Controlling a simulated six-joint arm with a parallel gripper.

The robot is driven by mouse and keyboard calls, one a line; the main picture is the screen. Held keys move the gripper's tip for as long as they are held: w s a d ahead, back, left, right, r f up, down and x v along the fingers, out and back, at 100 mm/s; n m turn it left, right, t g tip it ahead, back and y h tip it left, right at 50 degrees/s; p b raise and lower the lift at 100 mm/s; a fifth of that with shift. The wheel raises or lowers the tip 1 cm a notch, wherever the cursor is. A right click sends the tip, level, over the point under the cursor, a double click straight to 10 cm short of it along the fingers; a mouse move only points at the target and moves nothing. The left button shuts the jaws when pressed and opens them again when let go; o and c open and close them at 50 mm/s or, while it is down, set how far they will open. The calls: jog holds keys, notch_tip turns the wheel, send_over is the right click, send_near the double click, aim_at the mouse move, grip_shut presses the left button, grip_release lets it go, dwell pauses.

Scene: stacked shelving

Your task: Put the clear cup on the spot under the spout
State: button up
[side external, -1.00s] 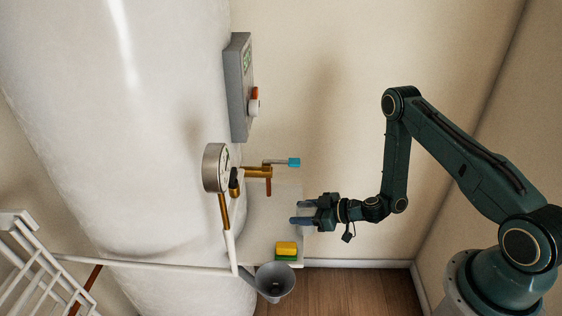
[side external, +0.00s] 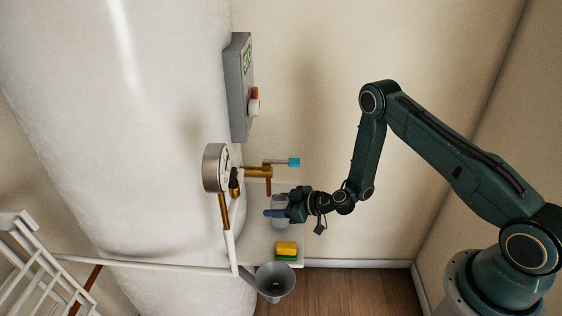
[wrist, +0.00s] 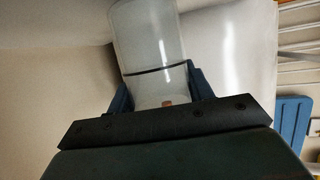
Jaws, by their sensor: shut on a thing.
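The clear cup (wrist: 150,45) is see-through, with a dark line around it, and sits between the two blue fingers of my gripper (wrist: 160,88) in the wrist view. My gripper is shut on it. In the side view my gripper (side external: 276,212) is at the small white ledge, with the cup (side external: 280,203) faintly showing at its fingers. The brass spout (side external: 268,187) points down just above and slightly left of the cup. I cannot tell whether the cup touches the ledge, and no marked spot can be made out.
A blue-handled lever (side external: 293,162) sits above my gripper. A round gauge (side external: 214,167) and a big white tank (side external: 130,150) are at the left. A yellow and green sponge (side external: 287,248) lies below my gripper, near a grey funnel (side external: 274,281). The right is open.

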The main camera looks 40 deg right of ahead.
jog(key=shift+w+a+r, duration=0.1)
jog(key=shift+w+a, duration=0.15)
jog(key=shift+w, duration=0.15)
jog(key=w, duration=0.1)
jog(key=w+a, duration=0.1)
jog(key=shift+w+a, duration=0.15)
jog(key=shift+w, duration=0.15)
jog(key=shift+s+f, duration=0.1)
jog(key=shift+f, duration=0.7)
jog(key=shift+f, duration=0.1)
jog(key=o, duration=1)
jog(key=shift+s, duration=0.1)
jog(key=shift+v, duration=6)
